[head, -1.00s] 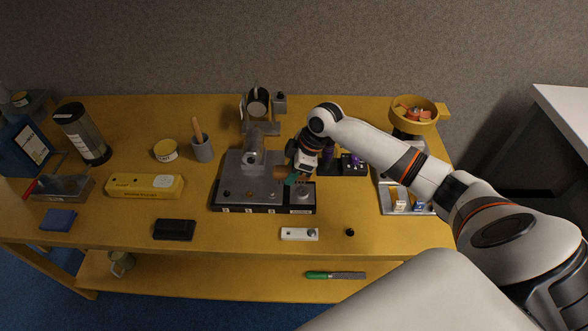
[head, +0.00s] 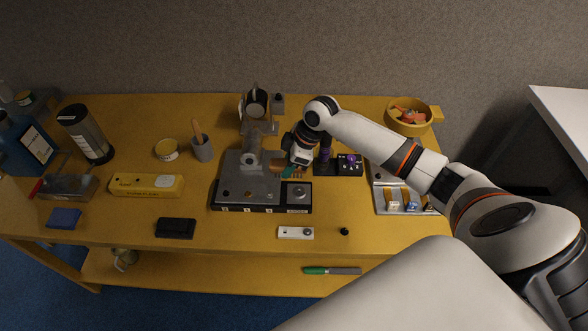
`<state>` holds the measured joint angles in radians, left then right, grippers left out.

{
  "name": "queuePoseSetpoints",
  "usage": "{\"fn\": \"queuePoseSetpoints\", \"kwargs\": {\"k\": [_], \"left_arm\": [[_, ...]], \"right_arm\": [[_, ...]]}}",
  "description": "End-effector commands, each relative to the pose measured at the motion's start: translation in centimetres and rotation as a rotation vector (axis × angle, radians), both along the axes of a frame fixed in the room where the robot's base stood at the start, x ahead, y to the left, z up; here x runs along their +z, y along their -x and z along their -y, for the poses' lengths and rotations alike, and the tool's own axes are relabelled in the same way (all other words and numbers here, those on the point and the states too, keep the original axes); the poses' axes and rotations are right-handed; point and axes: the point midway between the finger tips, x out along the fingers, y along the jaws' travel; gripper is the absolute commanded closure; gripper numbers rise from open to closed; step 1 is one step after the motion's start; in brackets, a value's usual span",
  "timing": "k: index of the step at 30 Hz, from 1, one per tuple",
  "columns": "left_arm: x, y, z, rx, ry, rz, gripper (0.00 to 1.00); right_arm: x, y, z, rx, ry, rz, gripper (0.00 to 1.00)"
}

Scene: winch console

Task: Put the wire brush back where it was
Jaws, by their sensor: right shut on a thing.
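My right gripper (head: 296,168) is above the right part of the grey winch console (head: 238,190), between its drum post and round knob. It is shut on a small brown and green thing (head: 288,173), probably the wire brush. The gripper hides most of it, so I cannot tell its full shape or whether it touches the console. A wooden handle (head: 197,129) stands up from a grey cup (head: 203,149) left of the console. My left gripper is not in view.
A black box with a purple knob (head: 350,163) is close right of the gripper. A grey tray (head: 379,200) and yellow bowl (head: 408,121) are farther right. A white remote (head: 295,233) and black knob (head: 344,231) lie in front. A green-handled tool (head: 331,271) lies on the lower shelf.

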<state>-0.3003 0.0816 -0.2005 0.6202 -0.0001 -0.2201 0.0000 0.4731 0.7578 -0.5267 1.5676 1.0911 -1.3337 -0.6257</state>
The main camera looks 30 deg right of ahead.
Motion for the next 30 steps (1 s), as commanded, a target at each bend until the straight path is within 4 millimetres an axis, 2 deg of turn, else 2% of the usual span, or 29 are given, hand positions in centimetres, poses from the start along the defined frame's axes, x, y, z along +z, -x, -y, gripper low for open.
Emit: {"fn": "queuePoseSetpoints", "kwargs": {"k": [4, 7, 12, 15, 22, 27, 30], "left_arm": [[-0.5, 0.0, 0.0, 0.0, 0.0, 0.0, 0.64], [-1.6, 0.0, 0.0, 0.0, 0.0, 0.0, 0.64], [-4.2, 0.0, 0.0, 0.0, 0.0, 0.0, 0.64], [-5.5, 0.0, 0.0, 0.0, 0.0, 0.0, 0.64], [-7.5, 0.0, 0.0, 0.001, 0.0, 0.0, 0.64], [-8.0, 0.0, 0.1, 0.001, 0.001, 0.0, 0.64], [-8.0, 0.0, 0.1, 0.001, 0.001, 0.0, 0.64]], "right_arm": [[0.2, -1.0, 0.3, -0.044, -0.003, 0.005, 0.89], [0.7, -3.1, 1.1, -0.171, -0.008, 0.006, 0.89], [2.7, -7.9, 4.1, -0.594, -0.016, 0.007, 0.89], [3.9, -9.6, 5.9, -0.864, -0.017, 0.005, 0.89], [5.2, -10.6, 8.7, -1.354, -0.009, 0.004, 0.89], [5.5, -10.4, 9.5, -1.533, -0.006, 0.006, 0.89], [4.7, -10.3, 9.7, -1.571, -0.001, 0.005, 0.89]]}}
